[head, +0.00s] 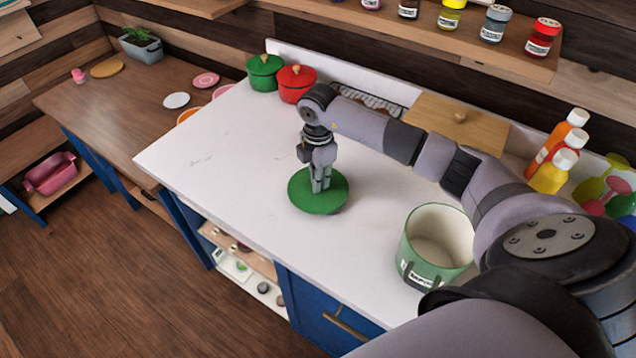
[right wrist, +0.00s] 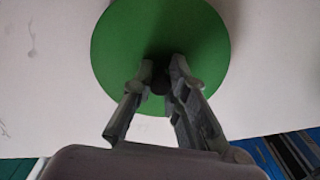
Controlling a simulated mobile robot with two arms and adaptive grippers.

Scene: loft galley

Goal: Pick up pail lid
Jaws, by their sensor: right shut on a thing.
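The pail lid (head: 318,198) is a flat green disc over the white counter, left of the pail. My right gripper (head: 321,188) points down at its middle and is shut on its small dark knob. In the right wrist view the lid (right wrist: 120,45) fills the upper middle, with the fingertips of my right gripper (right wrist: 160,80) around the knob. I cannot tell whether the lid touches the counter or is slightly above it. The green pail (head: 405,262) stands open and upright at the right, its pale inside showing. My left gripper is not in view.
Green (head: 264,72) and red (head: 297,82) lidded pots stand at the back. A wooden board (head: 455,122) lies behind my right arm. Orange and yellow bottles (head: 552,172) stand at the far right. The counter's left part is clear.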

